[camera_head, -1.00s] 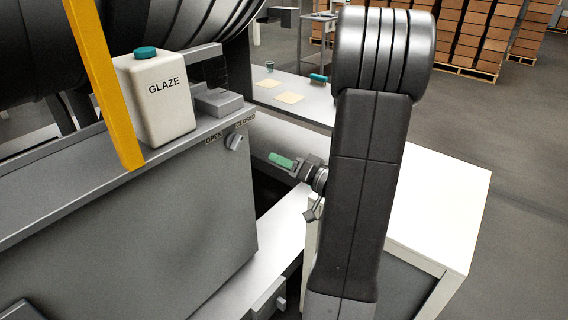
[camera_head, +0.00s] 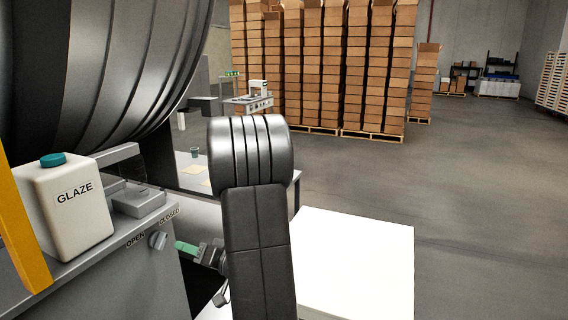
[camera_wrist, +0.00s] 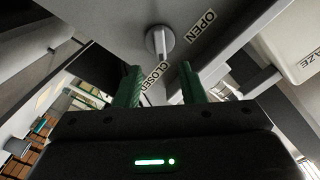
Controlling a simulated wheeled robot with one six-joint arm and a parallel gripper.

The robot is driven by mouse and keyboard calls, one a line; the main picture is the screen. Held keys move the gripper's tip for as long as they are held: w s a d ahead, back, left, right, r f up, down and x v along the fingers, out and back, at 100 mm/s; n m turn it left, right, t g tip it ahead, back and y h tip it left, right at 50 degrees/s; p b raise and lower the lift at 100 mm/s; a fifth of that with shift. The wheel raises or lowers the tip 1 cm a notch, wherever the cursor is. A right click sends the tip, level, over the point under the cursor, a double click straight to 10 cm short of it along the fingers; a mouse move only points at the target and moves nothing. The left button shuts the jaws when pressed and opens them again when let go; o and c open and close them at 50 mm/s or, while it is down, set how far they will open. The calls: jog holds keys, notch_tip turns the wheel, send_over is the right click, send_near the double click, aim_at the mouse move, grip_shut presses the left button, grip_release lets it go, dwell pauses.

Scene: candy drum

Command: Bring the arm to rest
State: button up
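My arm (camera_head: 258,225) stands in the middle of the head view, its upper link raised and its near parts cut off by the bottom edge. My gripper (camera_head: 186,248) shows left of it, with green fingers pointing left towards the machine panel. In the wrist view my gripper (camera_wrist: 161,85) is open, its two green fingers apart with nothing held between them. The round knob (camera_wrist: 160,41) lies beyond the fingertips, apart from them, between the OPEN and CLOSED labels. The knob also shows in the head view (camera_head: 158,240).
A white GLAZE bottle (camera_head: 72,207) with a teal cap stands on the machine ledge at left, beside a yellow bar (camera_head: 22,235). The large dark drum (camera_head: 85,75) is above. A white-topped table (camera_head: 352,262) stands right of my arm. Open floor lies farther right, stacked boxes behind.

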aim_at(165, 240)
jog(key=p+x, duration=0.1)
jog(key=x, duration=0.6)
jog(key=shift+a, duration=0.15)
